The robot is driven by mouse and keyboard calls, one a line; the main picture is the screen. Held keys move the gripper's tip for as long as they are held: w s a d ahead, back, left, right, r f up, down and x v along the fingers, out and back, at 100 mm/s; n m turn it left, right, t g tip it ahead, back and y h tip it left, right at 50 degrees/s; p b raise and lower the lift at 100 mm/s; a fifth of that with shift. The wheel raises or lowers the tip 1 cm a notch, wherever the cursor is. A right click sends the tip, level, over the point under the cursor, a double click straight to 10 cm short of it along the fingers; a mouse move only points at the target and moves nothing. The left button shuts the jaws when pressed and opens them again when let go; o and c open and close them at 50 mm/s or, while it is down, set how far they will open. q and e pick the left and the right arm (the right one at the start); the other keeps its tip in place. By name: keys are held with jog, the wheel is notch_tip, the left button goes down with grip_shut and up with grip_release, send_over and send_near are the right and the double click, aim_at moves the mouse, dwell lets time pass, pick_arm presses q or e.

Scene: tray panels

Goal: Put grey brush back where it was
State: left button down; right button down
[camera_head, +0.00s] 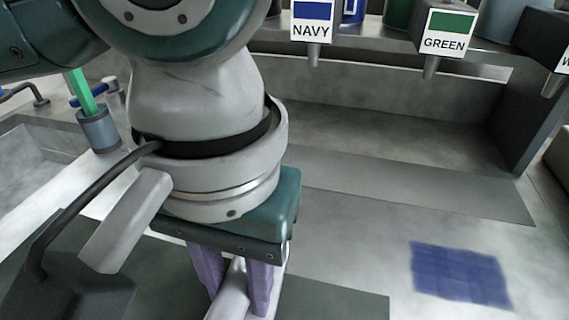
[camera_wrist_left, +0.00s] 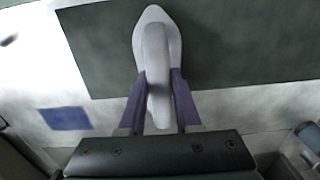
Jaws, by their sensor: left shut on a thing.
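The grey brush (camera_wrist_left: 156,40) is a light grey piece with a rounded, tapering end and a raised long handle. In the left wrist view it lies between the purple fingers of my left gripper (camera_wrist_left: 158,90), which is shut on its handle. In the head view my left gripper (camera_head: 237,288) points down and only a small part of the brush (camera_head: 230,304) shows between the fingers at the bottom edge. The brush is over the dark mat (camera_wrist_left: 245,40); whether it touches the mat I cannot tell. My right gripper is not in view.
A blue square patch (camera_head: 460,275) lies on the grey worktop at the right. A grey cup (camera_head: 98,130) with a green stick stands at the left beside a sink basin (camera_head: 35,150). Dispensers labelled NAVY (camera_head: 312,22) and GREEN (camera_head: 443,42) hang at the back.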

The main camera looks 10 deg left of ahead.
pick_arm(q)
jog(key=shift+r, duration=0.1)
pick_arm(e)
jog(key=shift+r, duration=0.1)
pick_arm(q)
jog(key=shift+s, duration=0.1)
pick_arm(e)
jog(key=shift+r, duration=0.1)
pick_arm(q)
jog(key=c, duration=0.6)
grip_release()
notch_tip(320, 180, up, 12)
jog(key=p, duration=0.3)
jog(key=shift+w+d, duration=0.2)
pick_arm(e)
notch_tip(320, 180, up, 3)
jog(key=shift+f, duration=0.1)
